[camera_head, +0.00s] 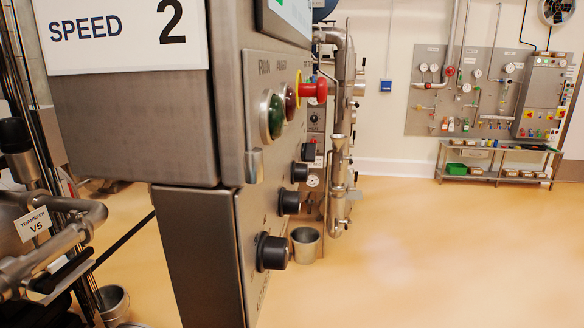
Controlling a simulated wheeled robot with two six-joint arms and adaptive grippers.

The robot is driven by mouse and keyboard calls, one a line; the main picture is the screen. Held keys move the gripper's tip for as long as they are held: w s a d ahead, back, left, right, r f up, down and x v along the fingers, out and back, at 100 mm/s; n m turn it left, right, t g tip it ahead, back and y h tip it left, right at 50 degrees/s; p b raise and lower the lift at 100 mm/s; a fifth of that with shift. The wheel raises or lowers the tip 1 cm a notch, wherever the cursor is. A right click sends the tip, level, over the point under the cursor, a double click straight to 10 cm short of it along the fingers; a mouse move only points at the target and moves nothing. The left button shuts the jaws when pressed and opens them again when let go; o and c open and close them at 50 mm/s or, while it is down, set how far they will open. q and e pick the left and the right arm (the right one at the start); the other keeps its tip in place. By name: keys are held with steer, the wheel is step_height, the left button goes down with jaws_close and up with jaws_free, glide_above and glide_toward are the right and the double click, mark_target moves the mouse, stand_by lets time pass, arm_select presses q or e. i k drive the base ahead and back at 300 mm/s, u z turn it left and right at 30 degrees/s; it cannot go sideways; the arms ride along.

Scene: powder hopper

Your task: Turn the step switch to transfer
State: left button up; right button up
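A steel control cabinet (130,130) stands close in front of me, its panel face seen at a steep angle. Several black knobs stick out of this face: a large lower knob (272,252), a middle knob (289,202) and an upper knob (299,172). Lettering near them is too oblique to read, so I cannot tell which one is the step switch or where it points. Neither of my grippers is in view.
Above the knobs are a green button (275,116), a red button (291,103) and a red mushroom button (316,90). Pipes with a "TRANSFER V5" tag (33,224) stand at left. A steel bucket (306,244) stands behind the cabinet. The floor (430,250) at right is clear.

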mark_target(308, 151)
steer(key=u, duration=1.4)
steer(key=k, duration=0.75)
steer(key=z, duration=1.2)
steer(key=i, duration=0.95)
steer(key=z, duration=0.05)
steer(key=k, duration=0.5)
steer(key=z, duration=1.6)
steer(key=i, duration=1.05)
steer(key=u, duration=0.85)
